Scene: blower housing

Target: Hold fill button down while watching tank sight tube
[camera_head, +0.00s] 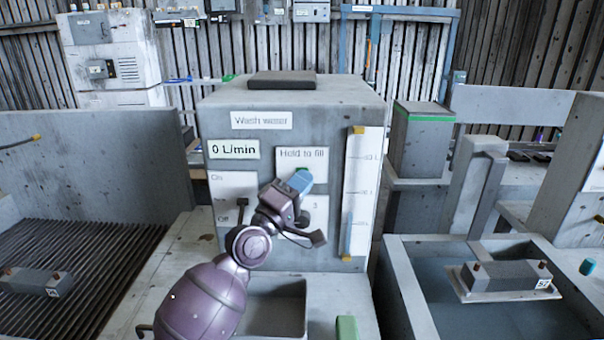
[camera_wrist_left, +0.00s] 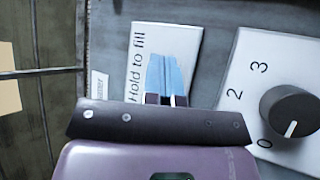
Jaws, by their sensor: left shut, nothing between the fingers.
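The grey wash water tank (camera_head: 290,115) stands in the middle of the head view. Its "Hold to fill" label (camera_head: 302,154) has a green button (camera_head: 302,170) below it, mostly hidden by my left gripper (camera_head: 298,182). The gripper is shut, its blue fingertips at the button; contact or pressing cannot be told. In the left wrist view the fingertips (camera_wrist_left: 166,75) lie over the label plate (camera_wrist_left: 137,65), hiding the button. The sight tube (camera_head: 353,190) on the right of the tank front has yellow end fittings and blue in its lower part. My right gripper is not in view.
The flow display (camera_head: 234,149) reads 0 L/min. A numbered dark knob (camera_wrist_left: 290,111) is right of the label in the wrist view. A basin with a grey block (camera_head: 505,277) is at right, a slatted tray (camera_head: 75,245) at left. A green block (camera_head: 346,327) is in front.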

